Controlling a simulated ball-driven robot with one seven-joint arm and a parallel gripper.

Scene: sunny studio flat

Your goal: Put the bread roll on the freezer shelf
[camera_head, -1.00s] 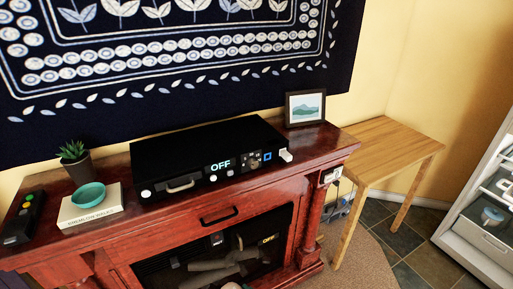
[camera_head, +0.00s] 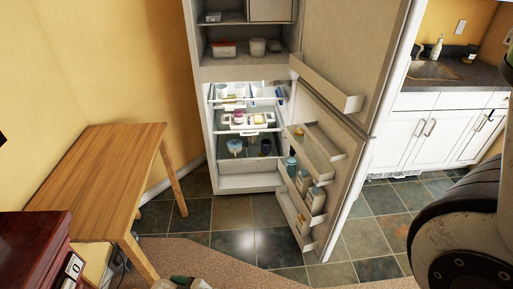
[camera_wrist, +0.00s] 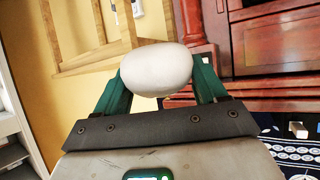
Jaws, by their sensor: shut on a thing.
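My gripper (camera_wrist: 157,84) is shut on a pale, rounded object, the bread roll (camera_wrist: 157,66), held between its two green fingers in the wrist view. In the head view only a small part of my gripper (camera_head: 182,282) shows at the bottom edge, and the roll cannot be made out clearly there. The fridge-freezer stands open ahead, well apart from my gripper. Its upper compartment, the freezer (camera_head: 208,58), has a floor with a red-and-white box (camera_head: 223,50) and a pale tub (camera_head: 257,48), and a higher shelf (camera_head: 228,23).
The lower fridge compartment (camera_head: 250,182) holds several items; its door (camera_head: 345,165) with racks swings out to the right. The upper door (camera_head: 340,50) is open too. A wooden table (camera_head: 100,175) stands left, a dark red cabinet (camera_head: 30,245) nearer. Tiled floor (camera_head: 245,240) before the fridge is clear.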

